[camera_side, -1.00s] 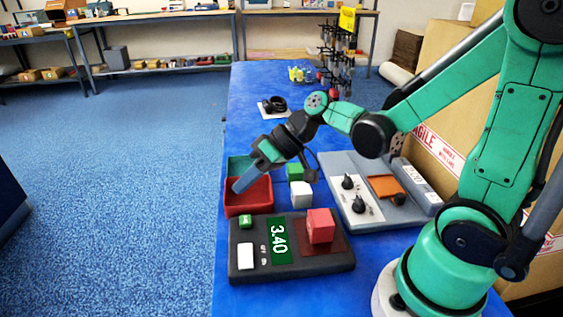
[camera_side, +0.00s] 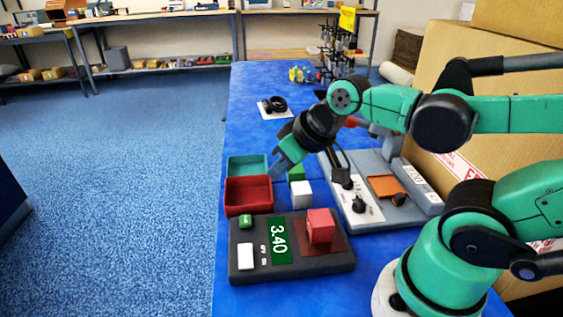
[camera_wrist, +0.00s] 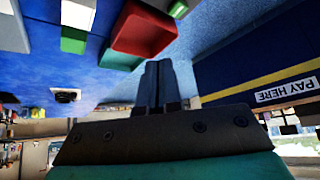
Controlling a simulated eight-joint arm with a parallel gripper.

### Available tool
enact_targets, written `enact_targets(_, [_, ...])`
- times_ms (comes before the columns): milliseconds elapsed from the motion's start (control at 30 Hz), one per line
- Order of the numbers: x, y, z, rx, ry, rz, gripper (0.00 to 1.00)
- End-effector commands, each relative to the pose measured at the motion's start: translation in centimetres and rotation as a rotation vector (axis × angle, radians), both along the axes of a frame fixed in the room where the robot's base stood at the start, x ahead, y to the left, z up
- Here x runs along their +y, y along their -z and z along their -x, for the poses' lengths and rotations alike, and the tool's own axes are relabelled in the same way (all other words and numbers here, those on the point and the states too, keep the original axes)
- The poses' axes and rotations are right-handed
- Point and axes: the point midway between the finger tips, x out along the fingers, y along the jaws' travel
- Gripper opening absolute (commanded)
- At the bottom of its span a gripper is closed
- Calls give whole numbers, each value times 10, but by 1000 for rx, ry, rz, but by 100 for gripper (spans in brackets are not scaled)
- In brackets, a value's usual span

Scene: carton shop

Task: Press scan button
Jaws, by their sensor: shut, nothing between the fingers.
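The dark scale unit (camera_side: 300,262) lies at the near end of the blue table. It has a small green button (camera_side: 245,221), a white button (camera_side: 246,256) and a green display (camera_side: 280,241) reading 3.40. Which one is the scan button I cannot read. A red cube (camera_side: 320,225) sits on its dark red plate. My gripper (camera_side: 275,172) is shut and empty, pointing down and left behind the red tray, above the table.
A red tray (camera_side: 248,205) and a teal tray (camera_side: 240,170) stand behind the scale. A white cube (camera_side: 302,195) and a green cube (camera_side: 296,173) are beside them. A grey board with knobs (camera_side: 400,212) lies right. Large cartons (camera_side: 460,80) stand behind my arm.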

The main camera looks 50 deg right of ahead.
Motion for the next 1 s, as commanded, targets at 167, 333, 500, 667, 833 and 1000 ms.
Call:
enact_targets(167, [-4, -4, 4, -25, 13, 41, 0])
enact_targets(333, [-4, -4, 4, -25, 14, 42, 0])
enact_targets(500, [-3, -6, 2, -8, 27, 29, 0])
enact_targets(667, [3, -17, -7, 86, 119, -40, 0])
enact_targets(833, [13, -32, -23, 263, 311, -134, 0])
enact_targets(1000, [24, -41, -39, 428, 520, -184, 0])
